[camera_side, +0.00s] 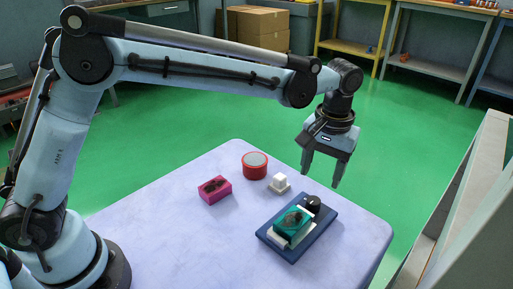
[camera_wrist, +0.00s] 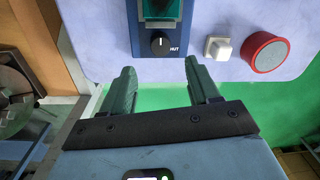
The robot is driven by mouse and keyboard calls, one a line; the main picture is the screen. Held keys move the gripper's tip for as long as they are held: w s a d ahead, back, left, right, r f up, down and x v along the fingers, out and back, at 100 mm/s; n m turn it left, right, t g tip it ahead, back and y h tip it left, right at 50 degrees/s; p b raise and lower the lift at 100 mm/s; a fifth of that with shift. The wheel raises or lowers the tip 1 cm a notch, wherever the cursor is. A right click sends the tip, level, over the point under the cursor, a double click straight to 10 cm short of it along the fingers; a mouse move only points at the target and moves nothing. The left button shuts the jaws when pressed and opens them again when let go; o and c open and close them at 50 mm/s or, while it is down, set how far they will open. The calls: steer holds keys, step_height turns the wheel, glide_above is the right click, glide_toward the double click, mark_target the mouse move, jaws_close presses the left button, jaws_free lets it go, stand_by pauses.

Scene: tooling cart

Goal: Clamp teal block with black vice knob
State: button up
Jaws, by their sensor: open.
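The teal block (camera_side: 292,221) sits in the vice (camera_side: 292,254), a blue base on the table with pale jaw parts around the block. A dark blotch marks the block's top. The black vice knob (camera_side: 313,204) stands at the far right end of the base. In the wrist view the knob (camera_wrist: 162,44) has a white pointer line and a "NUT" label beside it, and the teal block (camera_wrist: 160,9) is cut off at the top edge. My gripper (camera_side: 322,177) is open and empty, pointing down above the knob's end of the vice and apart from it.
A white cube on a pale base (camera_side: 280,183), a red round container with a grey top (camera_side: 255,165) and a magenta block (camera_side: 215,189) stand on the table (camera_side: 170,220). The table's front left is clear. A pale shelf unit (camera_side: 460,215) stands at the right.

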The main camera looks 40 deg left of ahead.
mark_target(314, 200)
step_height(314, 200, down, 8)
steer(key=shift+a+f, duration=0.15)
steer(key=shift+f, duration=0.1)
steer(key=shift+c, duration=0.2)
steer(key=c, duration=1)
